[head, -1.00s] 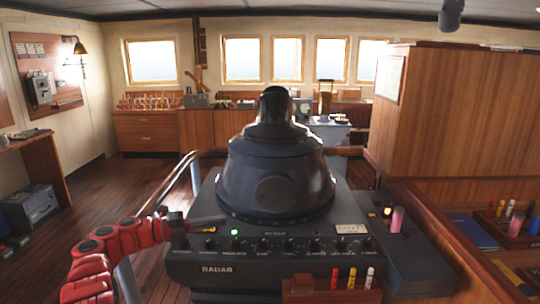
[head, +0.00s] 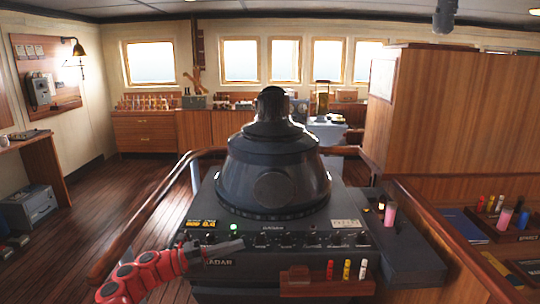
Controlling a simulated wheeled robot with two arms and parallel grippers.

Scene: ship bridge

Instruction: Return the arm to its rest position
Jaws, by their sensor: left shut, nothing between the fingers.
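My left arm is red and comes in from the lower left. My left gripper (head: 226,246) is dark, shut and empty. It lies in front of the left part of the radar console's front panel and covers part of the panel and its lettering. I cannot tell whether it touches the panel. The radar console (head: 280,190) is dark grey with a large cone-shaped hood, a row of knobs and a lit green lamp (head: 233,227). My right gripper is not in view.
A wooden holder (head: 300,282) with red, yellow and white markers is on the console front. A pink cylinder (head: 390,213) stands on the right side unit. Wooden railings (head: 140,222) flank the console. Open floor (head: 95,205) lies to the left.

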